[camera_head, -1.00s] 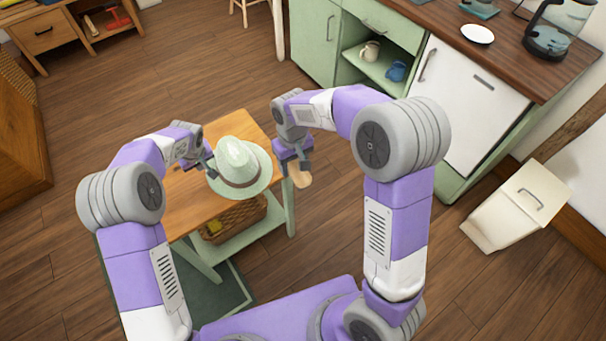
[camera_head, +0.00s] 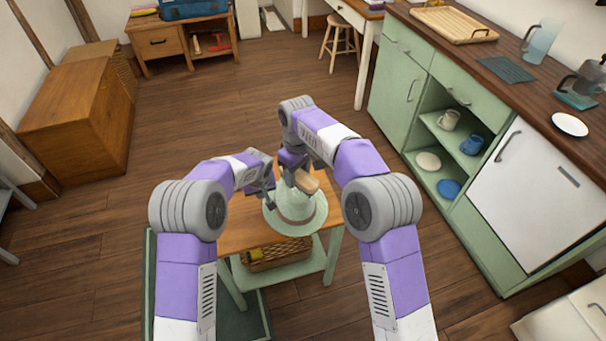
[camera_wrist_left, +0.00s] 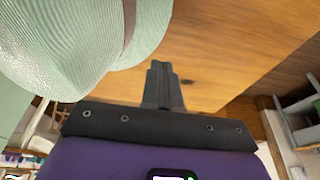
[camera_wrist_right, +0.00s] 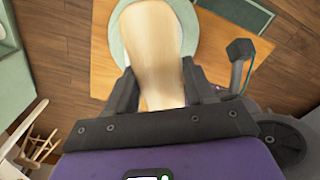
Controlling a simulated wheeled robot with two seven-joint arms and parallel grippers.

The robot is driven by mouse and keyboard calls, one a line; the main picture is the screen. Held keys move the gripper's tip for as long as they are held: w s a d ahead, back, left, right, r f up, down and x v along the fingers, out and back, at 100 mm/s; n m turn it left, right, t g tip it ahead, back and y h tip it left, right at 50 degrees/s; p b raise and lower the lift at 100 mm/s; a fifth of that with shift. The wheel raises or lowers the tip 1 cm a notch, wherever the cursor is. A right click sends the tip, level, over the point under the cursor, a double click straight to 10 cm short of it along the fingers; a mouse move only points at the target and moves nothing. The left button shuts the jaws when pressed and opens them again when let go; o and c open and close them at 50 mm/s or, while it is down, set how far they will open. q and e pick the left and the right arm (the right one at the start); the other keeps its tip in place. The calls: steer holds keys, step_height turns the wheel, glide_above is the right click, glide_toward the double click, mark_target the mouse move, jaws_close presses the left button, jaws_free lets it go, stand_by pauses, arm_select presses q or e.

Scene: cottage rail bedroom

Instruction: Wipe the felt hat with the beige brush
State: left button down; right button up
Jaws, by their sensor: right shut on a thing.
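The pale green felt hat (camera_head: 293,222) with a darker band lies on the small wooden table (camera_head: 236,236). Its brim also fills the upper left of the left wrist view (camera_wrist_left: 70,50). My right gripper (camera_head: 300,174) is shut on the beige brush (camera_head: 307,182) and holds it over the hat's crown. The brush (camera_wrist_right: 152,50) hides much of the hat in the right wrist view, and I cannot tell whether they touch. My left gripper (camera_wrist_left: 163,75) is shut and empty beside the hat's brim, with its fingertips over the tabletop.
A wicker basket (camera_head: 275,255) sits on the table's lower shelf. A green kitchen counter (camera_head: 395,75) with open shelves runs along the right. A wooden chest (camera_head: 78,120) stands at the left. The floor behind the table is clear.

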glide_above(298, 197)
steer(key=shift+f, duration=2.65)
steer(key=shift+f, duration=1)
steer(key=shift+w+a+r, duration=0.1)
steer(key=shift+w+a, duration=0.1)
steer(key=shift+w, duration=0.55)
steer(key=shift+w+a, duration=0.2)
steer(key=shift+w, duration=0.55)
steer(key=shift+w+a, duration=0.25)
steer(key=shift+w, duration=0.45)
steer(key=shift+w+a, duration=0.2)
steer(key=shift+w, duration=0.5)
